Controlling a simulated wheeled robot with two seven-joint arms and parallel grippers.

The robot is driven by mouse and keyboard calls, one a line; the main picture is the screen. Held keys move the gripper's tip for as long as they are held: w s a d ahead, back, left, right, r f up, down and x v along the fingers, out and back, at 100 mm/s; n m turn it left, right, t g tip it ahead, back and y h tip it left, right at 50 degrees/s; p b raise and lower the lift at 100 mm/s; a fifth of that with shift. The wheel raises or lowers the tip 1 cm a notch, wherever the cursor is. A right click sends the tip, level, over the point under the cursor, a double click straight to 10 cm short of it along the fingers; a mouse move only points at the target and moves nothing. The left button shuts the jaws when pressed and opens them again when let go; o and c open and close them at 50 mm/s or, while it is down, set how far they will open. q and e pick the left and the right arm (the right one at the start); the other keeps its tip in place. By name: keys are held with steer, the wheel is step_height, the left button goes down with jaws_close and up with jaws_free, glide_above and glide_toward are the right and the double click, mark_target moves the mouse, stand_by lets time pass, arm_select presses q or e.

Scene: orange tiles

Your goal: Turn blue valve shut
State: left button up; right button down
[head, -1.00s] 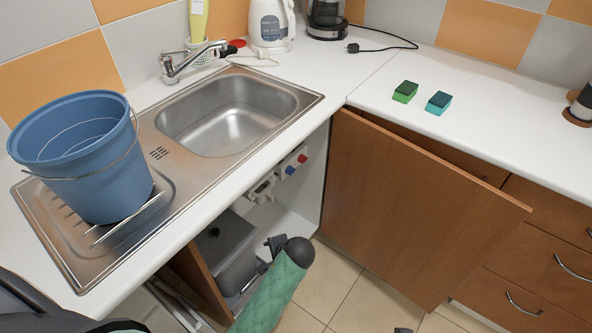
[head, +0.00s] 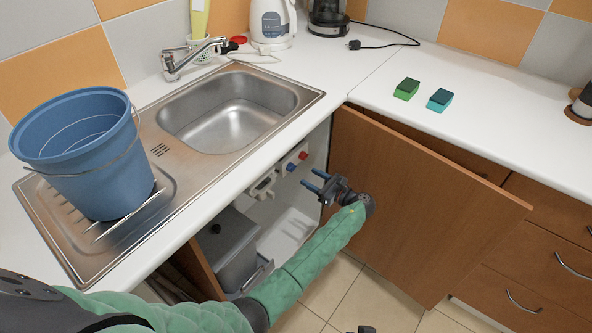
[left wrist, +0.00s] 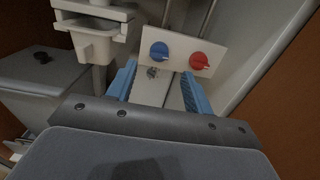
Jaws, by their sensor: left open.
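The blue valve (head: 291,167) is a small round knob on a white panel inside the open cabinet under the sink. A red valve (head: 303,155) sits to its right. In the left wrist view the blue valve (left wrist: 159,51) shows ahead, between the lines of the fingers, with the red valve (left wrist: 200,61) to its right. My left gripper (head: 313,180) is open and empty, with blue fingers pointing toward the valves, apart from them. Its fingers also show in the left wrist view (left wrist: 160,88). My right gripper is not in view.
The cabinet door (head: 400,200) stands open right of my left arm. A grey bin (head: 228,250) stands in the cabinet at left. The sink (head: 228,115) and counter edge lie above. A white siphon part (left wrist: 95,40) is left of the valves.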

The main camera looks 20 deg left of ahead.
mark_target(292, 168)
arm_select(q)
steer(key=x, duration=0.7)
steer(key=shift+a+p, duration=0.25)
steer(key=shift+p, duration=0.2)
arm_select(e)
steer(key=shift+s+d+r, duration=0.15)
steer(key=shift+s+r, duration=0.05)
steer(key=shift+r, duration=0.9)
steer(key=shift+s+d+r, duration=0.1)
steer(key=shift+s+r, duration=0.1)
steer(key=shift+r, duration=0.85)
arm_select(q)
steer(key=c, duration=1)
steer(key=shift+o, duration=0.2)
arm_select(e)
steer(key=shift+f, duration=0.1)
